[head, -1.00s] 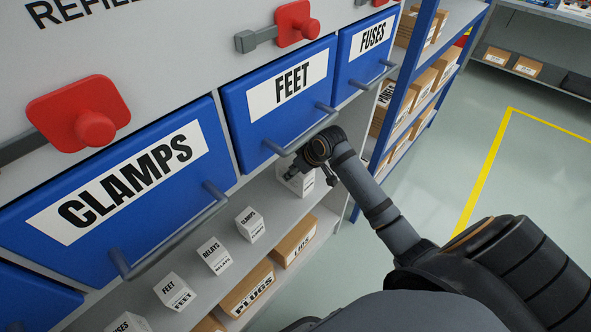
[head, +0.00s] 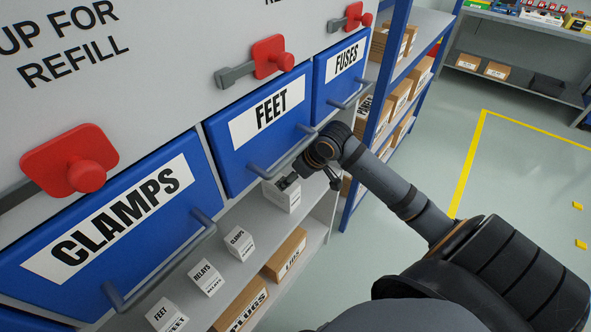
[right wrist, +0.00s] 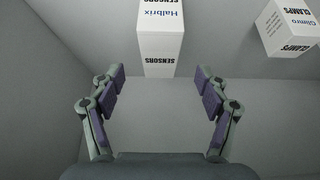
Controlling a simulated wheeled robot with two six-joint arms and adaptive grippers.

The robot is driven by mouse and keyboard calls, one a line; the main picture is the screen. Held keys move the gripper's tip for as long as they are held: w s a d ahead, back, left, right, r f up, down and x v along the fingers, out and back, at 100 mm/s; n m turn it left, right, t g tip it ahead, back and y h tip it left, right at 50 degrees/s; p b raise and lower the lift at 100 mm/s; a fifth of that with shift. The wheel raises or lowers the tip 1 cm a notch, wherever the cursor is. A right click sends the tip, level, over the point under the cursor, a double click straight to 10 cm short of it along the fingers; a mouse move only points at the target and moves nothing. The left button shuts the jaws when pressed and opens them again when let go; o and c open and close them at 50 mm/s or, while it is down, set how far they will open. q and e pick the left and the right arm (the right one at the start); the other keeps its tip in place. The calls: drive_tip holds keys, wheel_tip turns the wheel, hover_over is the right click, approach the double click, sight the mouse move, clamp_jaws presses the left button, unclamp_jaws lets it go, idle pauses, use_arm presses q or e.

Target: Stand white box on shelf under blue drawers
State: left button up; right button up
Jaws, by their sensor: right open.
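A white box (head: 282,196) stands on the grey shelf (head: 262,218) under the blue FEET drawer (head: 262,130). In the right wrist view the box (right wrist: 160,42) is lettered SENSORS. My right gripper (head: 311,181) is open just beside the box in the head view. In the right wrist view its fingers (right wrist: 160,80) are spread wider than the box, which lies ahead between them, with a gap on each side. The gripper hides a little of the box in the head view. My left gripper is not in view.
More white boxes stand left along the shelf, the nearest lettered CLAMPS (head: 239,243). Cardboard boxes, PLUGS (head: 243,305) and another (head: 287,256), lie on a lower shelf. The drawer handle (head: 284,157) juts out above the box. A blue-framed rack (head: 376,110) stands right.

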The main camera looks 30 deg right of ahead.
drive_tip(key=shift+v, duration=1.1)
